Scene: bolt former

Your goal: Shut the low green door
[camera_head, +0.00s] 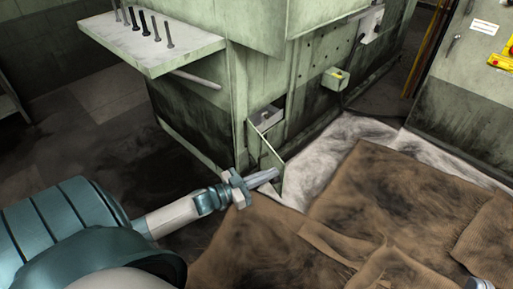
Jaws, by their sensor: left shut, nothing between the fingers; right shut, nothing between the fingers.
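The low green door (264,154) is a small thin panel at the foot of the green machine. It stands open, swung out from a low opening with a grey box (266,114) inside. My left gripper (275,175) reaches in from the left. Its fingers are shut and empty, with the tips at the lower part of the door's left face. I cannot tell whether they touch it. What seems to be a small part of my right gripper (482,284) shows at the bottom right edge, away from the door.
A shelf (155,45) with several upright bolts juts from the machine at upper left. Brown stained sheets (400,200) cover the floor. A green cabinet (465,90) stands at right.

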